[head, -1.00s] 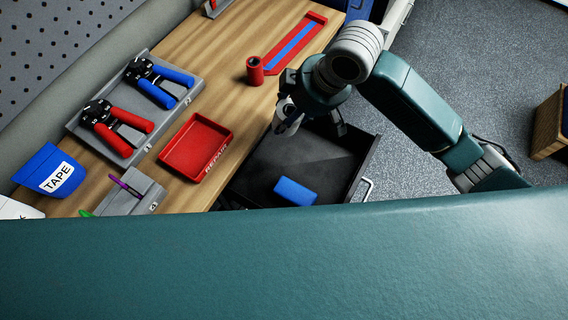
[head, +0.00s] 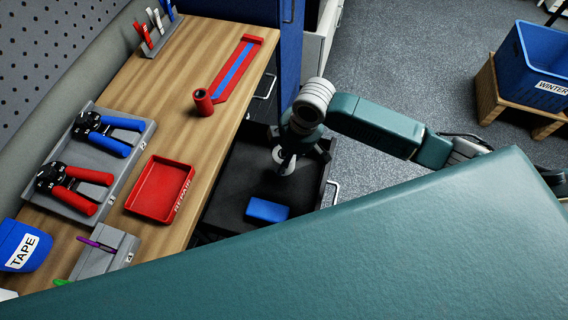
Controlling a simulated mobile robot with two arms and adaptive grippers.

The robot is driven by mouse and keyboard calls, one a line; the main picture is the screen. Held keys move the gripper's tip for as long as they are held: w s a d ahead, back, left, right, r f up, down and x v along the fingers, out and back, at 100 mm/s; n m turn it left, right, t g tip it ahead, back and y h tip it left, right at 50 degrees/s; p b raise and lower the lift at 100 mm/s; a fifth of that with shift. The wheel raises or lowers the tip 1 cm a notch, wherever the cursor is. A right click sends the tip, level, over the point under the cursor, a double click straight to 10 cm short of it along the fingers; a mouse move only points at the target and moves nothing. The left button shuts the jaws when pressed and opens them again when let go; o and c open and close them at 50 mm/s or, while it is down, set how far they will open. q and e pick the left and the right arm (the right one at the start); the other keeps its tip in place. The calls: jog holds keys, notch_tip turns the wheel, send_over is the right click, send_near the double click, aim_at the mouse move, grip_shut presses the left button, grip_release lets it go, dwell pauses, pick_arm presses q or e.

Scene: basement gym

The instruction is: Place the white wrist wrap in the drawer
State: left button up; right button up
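The open dark drawer (head: 228,192) juts from the workbench in the middle of the head view. A blue block (head: 267,210) lies in it near the front. My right gripper (head: 292,155) is over the drawer's far part, pointing down, its dark finger parts spread to both sides. A small whitish round thing (head: 284,165), perhaps the white wrist wrap, shows just under the gripper. I cannot tell whether it is held or resting in the drawer. My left gripper is not in view. My large teal arm part hides the near side of the drawer.
On the wooden bench stand a red REPAIR tray (head: 160,190), a grey tray with hand grips (head: 92,152), a red cylinder (head: 203,102) and a red holder with a blue strip (head: 236,68). A blue WINTER bin (head: 528,70) sits on a wooden stand at right.

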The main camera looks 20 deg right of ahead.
aim_at(294, 156)
jog(key=shift+s+d+x, duration=0.1)
jog(key=shift+d+x, duration=0.05)
jog(key=shift+x, duration=0.75)
jog(key=shift+s+d+x, duration=0.1)
jog(key=shift+d+x, duration=0.1)
jog(key=shift+x, duration=0.7)
jog(key=shift+s+d+x, duration=0.1)
jog(key=shift+d+x, duration=0.05)
jog(key=shift+x, duration=0.75)
jog(key=o, duration=1.5)
jog(key=shift+f, duration=0.15)
jog(key=shift+c, duration=0.2)
jog(key=v, duration=1.2)
jog(key=shift+s+a, duration=0.1)
